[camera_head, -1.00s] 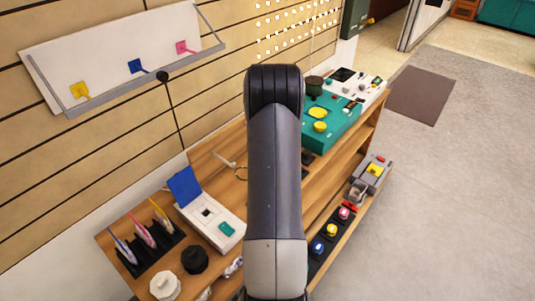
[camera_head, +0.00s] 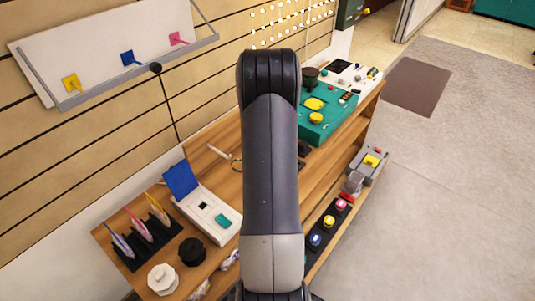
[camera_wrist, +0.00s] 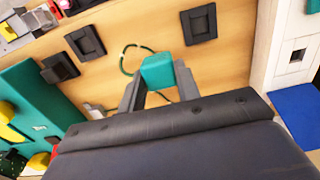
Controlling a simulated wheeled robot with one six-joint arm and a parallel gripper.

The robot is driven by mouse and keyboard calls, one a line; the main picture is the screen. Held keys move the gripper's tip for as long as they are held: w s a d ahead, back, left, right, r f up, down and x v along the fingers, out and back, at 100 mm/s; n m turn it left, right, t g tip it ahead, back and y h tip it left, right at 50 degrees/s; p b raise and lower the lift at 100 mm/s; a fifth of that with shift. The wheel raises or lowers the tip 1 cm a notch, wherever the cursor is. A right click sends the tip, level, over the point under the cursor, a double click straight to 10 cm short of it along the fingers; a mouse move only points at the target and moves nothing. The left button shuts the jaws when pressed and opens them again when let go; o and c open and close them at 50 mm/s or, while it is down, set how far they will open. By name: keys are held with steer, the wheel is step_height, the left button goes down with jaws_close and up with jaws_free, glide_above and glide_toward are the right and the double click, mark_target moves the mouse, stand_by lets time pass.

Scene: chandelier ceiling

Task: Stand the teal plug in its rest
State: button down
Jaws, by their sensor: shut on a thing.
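In the wrist view my gripper (camera_wrist: 158,85) is shut on a small teal block, the teal plug (camera_wrist: 157,71), and holds it above the wooden shelf top. Black square holders (camera_wrist: 85,42) lie to the upper left; I cannot tell which of these is the plug's rest. The plug is apart from all of them. In the head view my arm hides the gripper and the plug.
A white box with a blue lid (camera_head: 180,179) stands left of my arm, and its white side shows at right in the wrist view (camera_wrist: 285,35). A teal console (camera_head: 327,120) stands at the back right. A thin cable loop (camera_wrist: 128,58) lies near the plug.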

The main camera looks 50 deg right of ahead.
steer(key=s+a+r, duration=0.1)
steer(key=a, duration=0.6)
steer(key=shift+a+r, duration=0.25)
stand_by(0.3)
steer(key=shift+f, duration=0.15)
steer(key=shift+f+b, duration=2.75)
steer(key=shift+f, duration=1.05)
steer(key=shift+f+b, duration=0.5)
steer(key=shift+f, duration=0.15)
steer(key=shift+r+p, duration=0.1)
steer(key=shift+p, duration=0.2)
steer(key=shift+g, duration=0.4)
